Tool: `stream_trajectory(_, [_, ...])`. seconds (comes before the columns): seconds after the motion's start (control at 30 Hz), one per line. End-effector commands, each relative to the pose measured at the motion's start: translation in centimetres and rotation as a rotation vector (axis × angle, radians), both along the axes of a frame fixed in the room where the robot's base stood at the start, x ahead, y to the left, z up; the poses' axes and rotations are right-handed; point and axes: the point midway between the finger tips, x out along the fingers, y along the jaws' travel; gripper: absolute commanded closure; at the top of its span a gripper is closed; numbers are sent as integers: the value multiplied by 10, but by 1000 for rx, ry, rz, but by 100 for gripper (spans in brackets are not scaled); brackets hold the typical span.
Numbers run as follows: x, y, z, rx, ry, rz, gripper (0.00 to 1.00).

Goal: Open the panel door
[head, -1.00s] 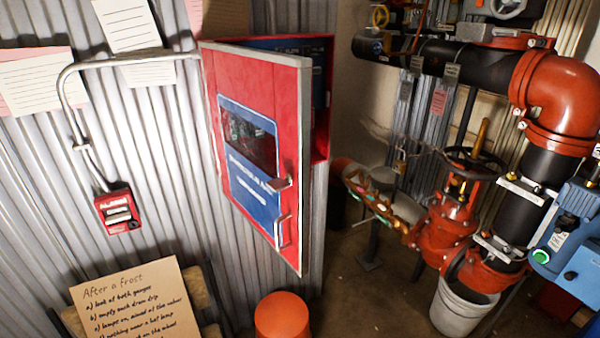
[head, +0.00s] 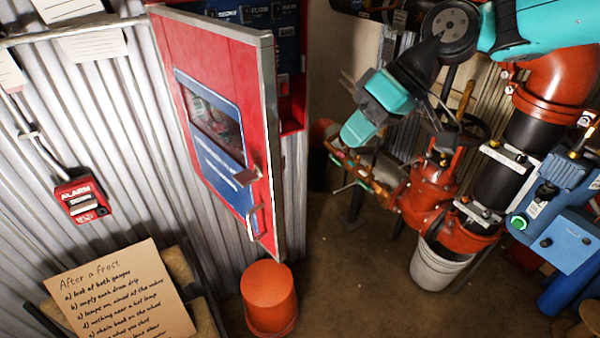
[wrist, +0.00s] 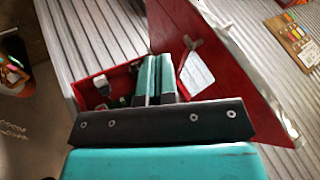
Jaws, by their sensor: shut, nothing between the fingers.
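The red panel door (head: 215,100) stands swung out from its cabinet, hinged on the left. Its outer face has a blue plate with a window, and a red latch (head: 249,175) and pull handle (head: 256,219) near the free edge. Behind it, the cabinet interior (head: 262,14) shows blue labelled panels. My gripper (head: 357,130) is in the air to the right of the door, apart from it in the head view. In the wrist view its teal fingers (wrist: 155,75) are together and empty. The door's inner side (wrist: 195,25) is right of them, with a white paper on it.
Red pipework with a valve (head: 432,190) and a blue box (head: 560,195) stand on the right. An orange bucket (head: 268,298) is below the door, a white bucket (head: 438,265) below the pipes. A red alarm box (head: 82,199) is on the left wall. Floor between is clear.

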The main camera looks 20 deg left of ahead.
Motion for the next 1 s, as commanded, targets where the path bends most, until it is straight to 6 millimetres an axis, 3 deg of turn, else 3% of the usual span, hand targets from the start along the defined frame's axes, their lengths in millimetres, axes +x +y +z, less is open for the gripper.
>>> stream_trajectory(0.27, [-5, 21, -24, 6, 3, 14, 100])
stream_trajectory(0.6, [-21, 61, -81, 3, 3, 14, 100])
stream_trajectory(0.8, [-45, 74, -78, 6, 0, 13, 100])
stream_trajectory(1.0, [-54, 79, -81, 6, -2, 11, 100])
